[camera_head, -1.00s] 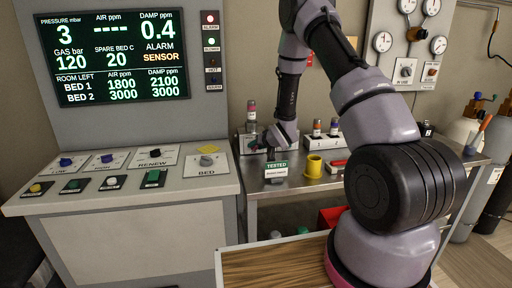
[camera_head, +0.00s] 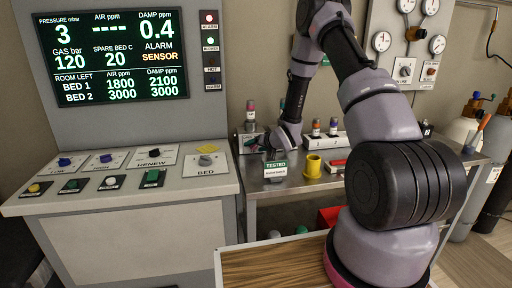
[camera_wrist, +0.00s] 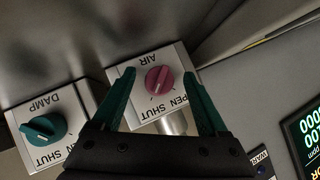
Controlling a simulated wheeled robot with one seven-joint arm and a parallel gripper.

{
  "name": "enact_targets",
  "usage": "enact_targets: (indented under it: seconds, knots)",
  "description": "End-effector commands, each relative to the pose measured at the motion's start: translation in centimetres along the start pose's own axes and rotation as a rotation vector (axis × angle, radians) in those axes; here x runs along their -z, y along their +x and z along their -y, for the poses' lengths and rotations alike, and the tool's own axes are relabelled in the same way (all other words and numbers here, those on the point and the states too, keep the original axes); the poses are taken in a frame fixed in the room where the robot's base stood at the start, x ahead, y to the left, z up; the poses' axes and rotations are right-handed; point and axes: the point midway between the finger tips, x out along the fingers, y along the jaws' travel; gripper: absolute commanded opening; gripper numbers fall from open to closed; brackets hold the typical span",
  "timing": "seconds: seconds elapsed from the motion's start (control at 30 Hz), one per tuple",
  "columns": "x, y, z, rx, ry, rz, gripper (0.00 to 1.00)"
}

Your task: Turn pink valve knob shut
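The pink valve knob (camera_wrist: 158,79) sits on a white box labelled AIR, with OPEN and SHUT marks, upside down in the wrist view. Its bar is tilted; I cannot tell which mark it points to. My gripper (camera_wrist: 159,74) is open, with one teal finger on each side of the knob and a visible gap on both sides. I cannot tell how far the fingertips are from the box face. In the head view my gripper (camera_head: 268,147) is small and dark at the back of the steel bench, and the pink knob cannot be made out.
A teal knob (camera_wrist: 43,129) on a box labelled DAMP stands beside the AIR box. On the bench are a TESTED sign (camera_head: 276,169), a yellow cup (camera_head: 313,166) and a white block with bottles (camera_head: 322,141). The console (camera_head: 130,205) is at left.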

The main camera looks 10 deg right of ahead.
Motion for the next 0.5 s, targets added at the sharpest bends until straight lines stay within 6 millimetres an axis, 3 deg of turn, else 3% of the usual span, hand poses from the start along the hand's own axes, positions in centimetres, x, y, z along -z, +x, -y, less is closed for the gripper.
enact_targets:
  seconds: [0.3, 0.5]
  knots:
    - [0.4, -0.1, 0.0, -0.001, -0.001, -0.004, 0.76]
    - [2.4, -1.5, 1.3, 0.000, -0.002, -0.007, 0.76]
